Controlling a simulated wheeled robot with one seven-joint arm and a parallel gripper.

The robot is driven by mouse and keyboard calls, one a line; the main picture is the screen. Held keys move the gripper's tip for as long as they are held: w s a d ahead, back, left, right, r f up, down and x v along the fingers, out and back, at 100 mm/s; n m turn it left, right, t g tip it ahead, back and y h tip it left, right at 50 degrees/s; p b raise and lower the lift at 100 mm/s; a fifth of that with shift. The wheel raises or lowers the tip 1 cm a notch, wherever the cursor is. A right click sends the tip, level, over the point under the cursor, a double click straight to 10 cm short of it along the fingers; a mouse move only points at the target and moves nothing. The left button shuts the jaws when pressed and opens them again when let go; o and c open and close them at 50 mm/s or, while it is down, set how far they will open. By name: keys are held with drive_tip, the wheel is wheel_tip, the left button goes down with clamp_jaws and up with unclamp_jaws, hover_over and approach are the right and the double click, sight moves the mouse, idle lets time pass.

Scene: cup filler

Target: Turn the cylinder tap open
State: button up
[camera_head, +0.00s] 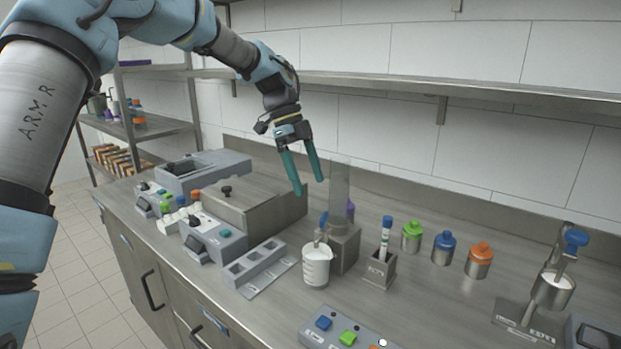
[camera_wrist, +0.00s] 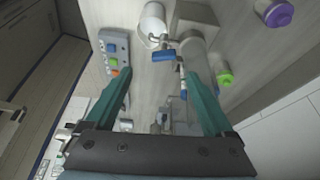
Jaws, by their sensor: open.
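The clear upright cylinder (camera_head: 340,190) stands on a grey block (camera_head: 345,250) on the counter. Its tap has a blue handle (camera_head: 323,219), small and partly hidden in the head view. The blue tap handle (camera_wrist: 164,56) shows clearly in the wrist view, beside the spout. A white beaker (camera_head: 317,266) stands at the block's left side by the spout; it also shows in the wrist view (camera_wrist: 152,24). My gripper (camera_head: 310,186) is open and empty, above and slightly left of the handle. In the wrist view my gripper (camera_wrist: 159,71) has the handle between and beyond its fingertips, apart from them.
A rack with a blue-capped tube (camera_head: 380,271) and green, blue and orange capped jars (camera_head: 411,236) stand right of the cylinder. A button panel (camera_head: 345,337) lies in front. A grey box (camera_head: 250,205) and slotted holder (camera_head: 260,268) stand left. A shelf (camera_head: 430,87) runs above.

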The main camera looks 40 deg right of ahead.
drive_tip(key=shift+p+v, duration=1.4)
drive_tip(key=shift+v, duration=0.6)
drive_tip(key=shift+a, duration=0.15)
drive_tip(key=shift+r, duration=0.1)
drive_tip(key=b+v, duration=0.2)
drive_tip(key=v, duration=0.8)
drive_tip(key=shift+r, duration=0.3)
drive_tip(key=shift+w, duration=0.15)
